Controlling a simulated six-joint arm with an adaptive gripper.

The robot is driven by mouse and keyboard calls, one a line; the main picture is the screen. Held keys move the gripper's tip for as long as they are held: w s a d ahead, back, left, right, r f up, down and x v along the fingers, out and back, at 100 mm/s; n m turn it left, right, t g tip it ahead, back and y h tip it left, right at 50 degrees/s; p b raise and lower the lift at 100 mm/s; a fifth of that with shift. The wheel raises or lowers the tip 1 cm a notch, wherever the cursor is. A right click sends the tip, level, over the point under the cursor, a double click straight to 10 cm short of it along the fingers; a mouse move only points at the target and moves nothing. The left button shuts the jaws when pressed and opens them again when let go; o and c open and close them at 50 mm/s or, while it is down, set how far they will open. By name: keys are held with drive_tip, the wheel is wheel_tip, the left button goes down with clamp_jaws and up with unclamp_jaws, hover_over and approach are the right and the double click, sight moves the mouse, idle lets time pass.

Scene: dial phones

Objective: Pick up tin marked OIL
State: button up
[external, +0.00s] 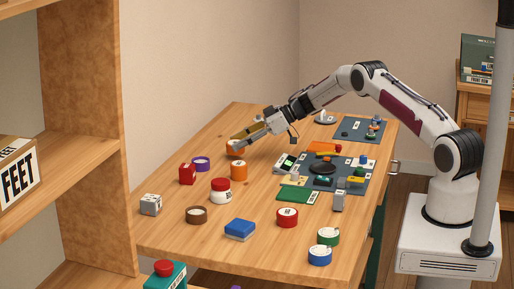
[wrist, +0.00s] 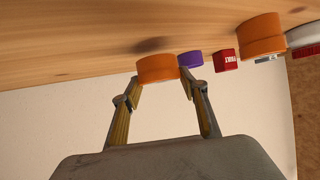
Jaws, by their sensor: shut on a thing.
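My gripper (wrist: 158,82) is shut on an orange round tin (wrist: 157,67), with one finger at each side of it. In the external view the gripper (external: 240,143) is over the far left part of the table, and the orange tin (external: 234,150) shows at its fingertips. A shadow lies apart from the tin in the wrist view, so it seems to be held above the wood. No marking can be read on this tin, so I cannot tell whether it says OIL. A second orange tin (external: 239,170) stands on the table, nearer the camera.
Several small items and dark mats (external: 360,129) fill the table's right side. A wall runs behind the left edge.

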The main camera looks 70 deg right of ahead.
wheel_tip(320, 180, up, 8)
drive_tip(key=shift+f, duration=0.2)
